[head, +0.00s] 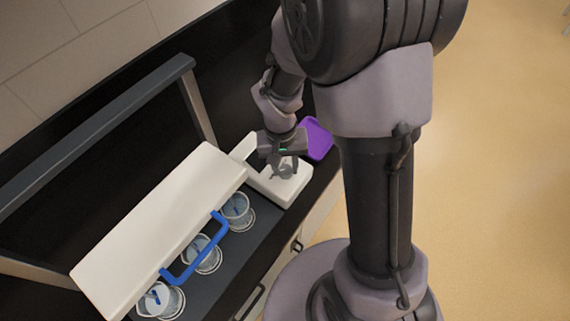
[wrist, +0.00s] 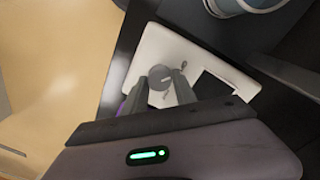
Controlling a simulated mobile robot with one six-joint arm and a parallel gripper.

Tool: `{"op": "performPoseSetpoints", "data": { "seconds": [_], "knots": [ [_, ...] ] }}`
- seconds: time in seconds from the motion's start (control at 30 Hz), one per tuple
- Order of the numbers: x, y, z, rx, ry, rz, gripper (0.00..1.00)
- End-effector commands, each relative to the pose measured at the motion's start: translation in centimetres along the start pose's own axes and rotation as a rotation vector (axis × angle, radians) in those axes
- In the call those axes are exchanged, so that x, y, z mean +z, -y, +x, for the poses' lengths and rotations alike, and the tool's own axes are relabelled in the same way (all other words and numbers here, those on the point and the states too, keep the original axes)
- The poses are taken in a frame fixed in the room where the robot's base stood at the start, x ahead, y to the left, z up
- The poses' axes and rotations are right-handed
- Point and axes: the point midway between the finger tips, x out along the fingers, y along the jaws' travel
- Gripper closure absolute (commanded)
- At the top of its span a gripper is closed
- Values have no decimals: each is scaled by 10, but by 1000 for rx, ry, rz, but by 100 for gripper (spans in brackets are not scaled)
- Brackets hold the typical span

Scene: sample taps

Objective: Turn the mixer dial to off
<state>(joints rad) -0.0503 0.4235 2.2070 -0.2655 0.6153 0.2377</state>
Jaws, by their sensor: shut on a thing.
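The mixer (head: 292,190) is a low white unit on the dark counter, and it also shows in the wrist view (wrist: 150,45). Its dial (wrist: 160,74) is a round grey knob on the white top, with small grey marks beside it. My gripper (head: 284,166) points down over the mixer. In the wrist view its two fingers (wrist: 161,88) stand on either side of the dial, shut on it. The fingers partly cover the dial's sides. I cannot read which mark the dial points to.
A long white housing (head: 160,225) with a blue handle (head: 197,252) stands left of the mixer, with several clear cups (head: 207,254) under it. A purple item (head: 318,138) lies behind the mixer. A dark frame (head: 95,110) rises at the back. Open floor (head: 500,180) is at right.

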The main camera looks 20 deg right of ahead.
Motion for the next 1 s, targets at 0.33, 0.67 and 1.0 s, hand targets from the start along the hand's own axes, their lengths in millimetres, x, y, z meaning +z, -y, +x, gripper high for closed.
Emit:
{"op": "performPoseSetpoints", "data": {
  "seconds": [0.33, 0.67, 1.0],
  "knots": [
    [0, 0, 0, 0, 0, 0, 45],
    [-1, 0, -35, -1, -4, 0, 45],
    [-1, 0, -142, -1, -4, 0, 45]
  ]
}}
